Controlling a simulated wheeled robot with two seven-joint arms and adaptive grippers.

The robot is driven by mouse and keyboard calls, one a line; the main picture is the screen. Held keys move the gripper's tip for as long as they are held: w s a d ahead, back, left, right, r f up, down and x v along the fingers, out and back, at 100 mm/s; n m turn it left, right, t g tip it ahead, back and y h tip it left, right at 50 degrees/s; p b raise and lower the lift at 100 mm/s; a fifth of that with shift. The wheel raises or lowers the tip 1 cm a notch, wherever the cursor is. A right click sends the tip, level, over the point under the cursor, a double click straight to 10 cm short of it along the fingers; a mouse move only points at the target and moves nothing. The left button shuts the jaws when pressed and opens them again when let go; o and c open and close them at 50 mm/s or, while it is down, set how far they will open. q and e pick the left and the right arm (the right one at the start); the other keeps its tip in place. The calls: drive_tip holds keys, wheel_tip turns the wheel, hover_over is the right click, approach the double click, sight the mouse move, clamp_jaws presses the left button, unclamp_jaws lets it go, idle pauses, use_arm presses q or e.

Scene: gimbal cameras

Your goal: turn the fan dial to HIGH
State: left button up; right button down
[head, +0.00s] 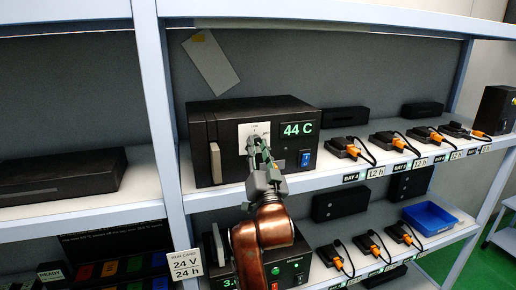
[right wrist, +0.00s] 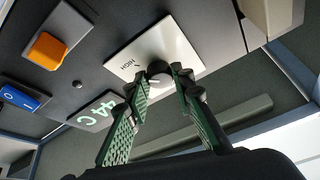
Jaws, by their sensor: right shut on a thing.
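The black oven-like unit (head: 222,145) stands on the middle shelf. Its front has a white dial plate (head: 245,132), which also shows in the right wrist view (right wrist: 192,50) with the word HIGH and a short mark. My right gripper (head: 258,145) reaches up to the plate from below. In the right wrist view its green fingers are shut on the round fan dial (right wrist: 159,80), one on each side. The dial's pale line is partly visible, but I cannot tell which setting it points to. In the head view the gripper hides the dial. My left gripper is out of view.
A green display (head: 297,129) reads 44 C, with a blue switch (head: 306,158) below it. An orange part (right wrist: 47,50) shows in the right wrist view. Several chargers with orange plugs (head: 352,151) line the shelf to the right. A blue bin (head: 430,218) sits below.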

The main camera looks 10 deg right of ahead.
idle(0.5)
drive_tip(key=c, duration=1.7)
unclamp_jaws()
drive_tip(key=shift+o, duration=0.2)
wheel_tip(320, 180, up, 10)
